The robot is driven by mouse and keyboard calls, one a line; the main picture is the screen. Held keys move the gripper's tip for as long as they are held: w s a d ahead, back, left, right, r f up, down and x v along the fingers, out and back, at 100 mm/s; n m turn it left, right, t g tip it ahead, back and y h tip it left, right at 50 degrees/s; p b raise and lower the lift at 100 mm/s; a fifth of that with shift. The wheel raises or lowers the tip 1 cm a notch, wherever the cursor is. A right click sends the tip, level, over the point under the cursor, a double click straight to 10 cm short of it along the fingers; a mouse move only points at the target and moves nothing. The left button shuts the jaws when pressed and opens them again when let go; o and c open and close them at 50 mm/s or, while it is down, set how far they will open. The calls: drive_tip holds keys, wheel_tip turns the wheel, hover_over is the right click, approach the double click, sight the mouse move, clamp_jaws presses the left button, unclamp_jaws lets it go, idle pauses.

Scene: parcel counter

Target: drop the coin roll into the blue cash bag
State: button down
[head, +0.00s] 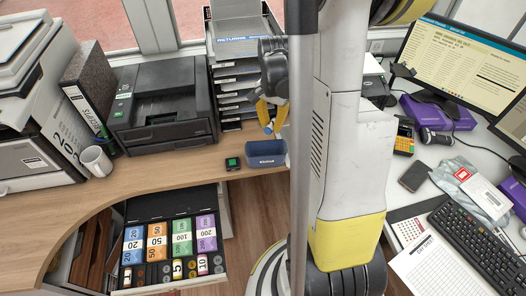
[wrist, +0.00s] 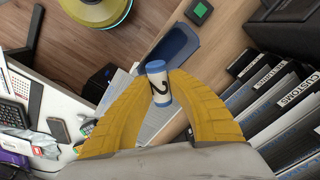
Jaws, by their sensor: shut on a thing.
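The coin roll is a small white cylinder with blue ends and a dark marking. In the wrist view, my gripper (wrist: 160,88) is shut on the coin roll (wrist: 159,84), with a yellow finger on each side. In the head view, my gripper (head: 267,112) points down with the coin roll (head: 269,128) at its tips. The blue cash bag (head: 265,148) stands on the wooden counter just below the roll. In the wrist view the open blue bag (wrist: 178,52) lies beyond the roll, partly hidden by it. The roll appears above the bag, apart from it.
A small dark device with a green screen (head: 233,163) lies left of the bag. Stacked document trays (head: 236,88) rise behind. An open cash drawer (head: 170,245) lies below the counter (head: 200,172).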

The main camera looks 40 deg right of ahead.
wheel_tip(320, 180, down, 6)
drive_tip(key=b, duration=0.3)
drive_tip(key=shift+r+b, duration=0.2)
drive_tip(key=shift+b, duration=0.2)
drive_tip(key=c, duration=1.3)
unclamp_jaws()
wheel_tip(320, 180, up, 12)
drive_tip(key=shift+r, duration=0.1)
drive_tip(key=shift+a, duration=0.1)
